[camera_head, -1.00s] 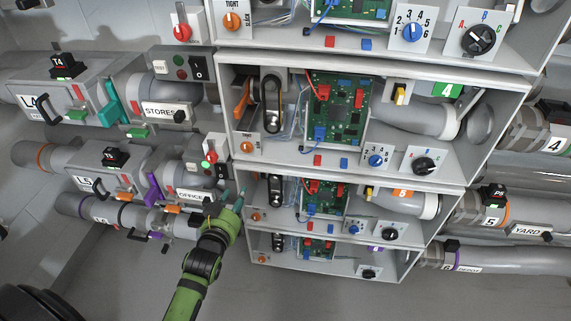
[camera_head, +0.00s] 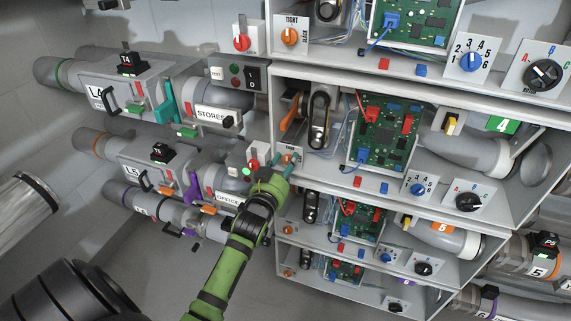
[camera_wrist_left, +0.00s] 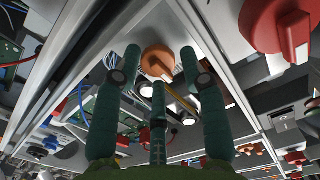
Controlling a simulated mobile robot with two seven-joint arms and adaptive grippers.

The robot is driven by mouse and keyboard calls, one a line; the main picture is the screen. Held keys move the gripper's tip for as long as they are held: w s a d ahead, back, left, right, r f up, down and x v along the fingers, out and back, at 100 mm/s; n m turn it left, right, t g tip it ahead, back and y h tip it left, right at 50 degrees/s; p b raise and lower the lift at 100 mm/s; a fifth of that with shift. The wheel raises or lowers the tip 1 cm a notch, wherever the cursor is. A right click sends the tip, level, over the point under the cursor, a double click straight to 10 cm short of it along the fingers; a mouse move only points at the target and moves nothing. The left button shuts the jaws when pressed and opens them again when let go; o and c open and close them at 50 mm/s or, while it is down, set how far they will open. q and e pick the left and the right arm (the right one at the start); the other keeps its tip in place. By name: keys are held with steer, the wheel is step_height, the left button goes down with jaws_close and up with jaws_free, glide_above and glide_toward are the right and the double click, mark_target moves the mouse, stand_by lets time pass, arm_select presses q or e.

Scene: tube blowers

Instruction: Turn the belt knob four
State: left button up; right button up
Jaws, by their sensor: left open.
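The belt knob four (camera_head: 290,157) is a small orange knob on a TIGHT plate at the front left of the bay with the green 4 label (camera_head: 502,124). In the left wrist view the orange knob (camera_wrist_left: 158,62) shows between the tips of two teal fingers, with a third finger below it. My left gripper (camera_head: 283,164) is open and right at the knob in the head view, partly covering its plate. I cannot tell whether any finger touches it. My right gripper is not in view.
A red knob (camera_wrist_left: 280,28) is close on the right in the left wrist view. Left of the gripper stand the switch box with a green lamp (camera_head: 247,171) and the OFFICE tube (camera_head: 228,199). Another orange knob (camera_head: 289,36) is on the bay above. The floor below is open.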

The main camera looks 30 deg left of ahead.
arm_select(q)
steer(key=c, duration=0.8)
steer(key=shift+r, duration=0.1)
steer(key=shift+c, duration=0.2)
steer(key=shift+r+m, duration=0.1)
steer(key=shift+m, duration=0.2)
steer(key=shift+r+m+p, duration=0.1)
steer(key=shift+m+p, duration=0.5)
steer(key=shift+m, duration=0.3)
steer(key=m+p, duration=0.1)
steer(key=m, duration=0.2)
steer(key=shift+m, duration=0.4)
jaws_close()
steer(key=m, duration=0.5)
steer(key=shift+w+d+p, duration=0.1)
steer(key=shift+p, duration=0.2)
steer(key=shift+d+f+m, duration=0.1)
steer(key=shift+f+m, duration=0.05)
steer(key=shift+m, duration=1.6)
steer(key=shift+d+f+m, duration=0.1)
steer(key=shift+f+m, duration=0.05)
steer(key=shift+m, duration=1.6)
